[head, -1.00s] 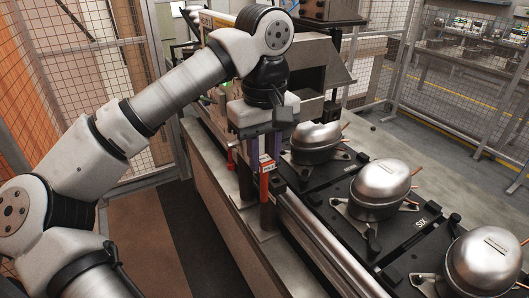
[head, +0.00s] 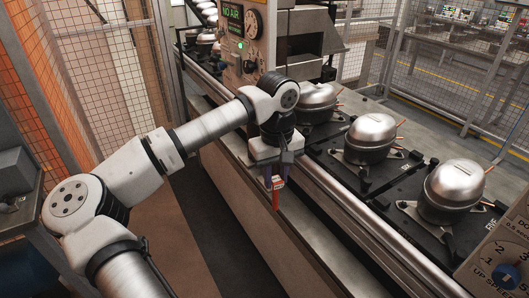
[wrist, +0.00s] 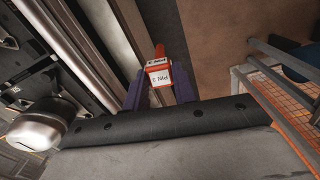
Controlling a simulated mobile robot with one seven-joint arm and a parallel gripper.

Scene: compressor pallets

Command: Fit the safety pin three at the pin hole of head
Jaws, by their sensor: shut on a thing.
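My gripper (head: 276,178) points down with its purple fingers shut on a red safety pin (head: 276,197). In the wrist view the pin (wrist: 158,72) sits between the fingertips (wrist: 158,95), and its white label faces the camera, upside down, seeming to read "PIN 3". The pin hangs in the air beside the conveyor's near side, apart from the compressors.
Silver compressors on black pallets (head: 380,205) line the conveyor to the right of my gripper. A metal rail (head: 335,215) runs along its near side. A "NO AIR" gauge panel (head: 250,35) stands behind. A dial panel (head: 500,255) is at lower right. The floor (head: 225,210) at left is clear.

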